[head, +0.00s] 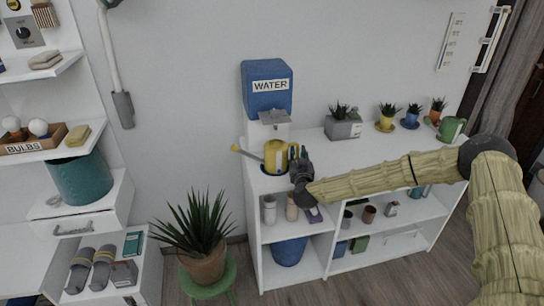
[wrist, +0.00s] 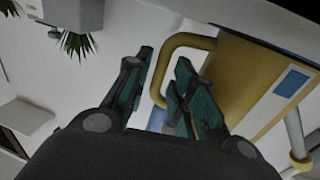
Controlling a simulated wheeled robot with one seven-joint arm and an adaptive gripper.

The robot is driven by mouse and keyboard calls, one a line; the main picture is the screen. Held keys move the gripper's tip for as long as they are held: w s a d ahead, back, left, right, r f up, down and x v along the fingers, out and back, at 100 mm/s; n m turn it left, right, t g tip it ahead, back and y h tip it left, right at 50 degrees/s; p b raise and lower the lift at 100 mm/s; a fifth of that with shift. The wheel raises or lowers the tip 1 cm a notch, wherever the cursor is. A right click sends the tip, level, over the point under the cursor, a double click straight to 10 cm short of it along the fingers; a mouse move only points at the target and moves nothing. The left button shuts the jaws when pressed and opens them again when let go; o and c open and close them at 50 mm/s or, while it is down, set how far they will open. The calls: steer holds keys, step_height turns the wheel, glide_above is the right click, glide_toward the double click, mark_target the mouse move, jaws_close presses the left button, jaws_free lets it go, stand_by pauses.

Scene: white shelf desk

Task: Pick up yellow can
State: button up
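The yellow can (head: 277,152) is a watering can with a spout to the left. My gripper (wrist: 164,57) is open there, with part of the handle showing in the gap between the fingers. The right finger hides the handle's lower part. Contact cannot be told.
A blue water dispenser (head: 267,98) stands behind the can. A grey planter (head: 343,127) and small potted plants line the desk top to the right. Bottles (head: 269,210) stand on the shelf below.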

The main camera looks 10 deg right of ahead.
jaws_close()
steer(key=shift+r, duration=0.1)
stand_by(0.3)
